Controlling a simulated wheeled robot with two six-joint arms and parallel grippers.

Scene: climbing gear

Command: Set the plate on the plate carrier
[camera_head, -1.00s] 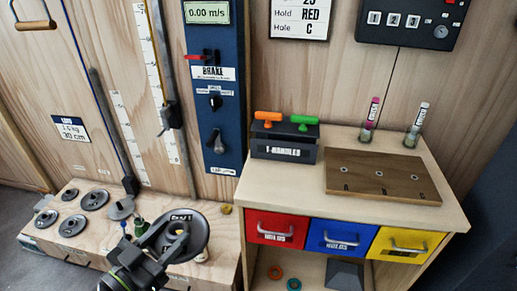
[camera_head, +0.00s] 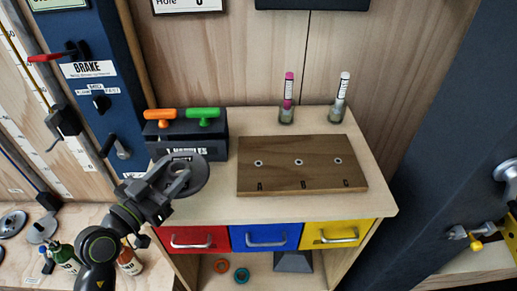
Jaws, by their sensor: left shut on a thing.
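A dark round plate (camera_head: 201,173) with a hole in its middle is held by my left gripper (camera_head: 176,184). The gripper is shut on it, and its fingers cover part of the plate. The plate is in front of the black T-handles box and over the left edge of the wooden cabinet top; I cannot tell its height above it. A grey disc-shaped piece (camera_head: 42,231) below a black block on a blue cord is at the far left, possibly the plate carrier. My right gripper is not in view.
The T-handles box (camera_head: 190,148) has an orange and a green handle. A brown board (camera_head: 300,165) marked A, B, C lies on the cabinet top (camera_head: 378,208). Two tubes stand behind it. Bottles and another plate (camera_head: 12,223) are on the low bench at left.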

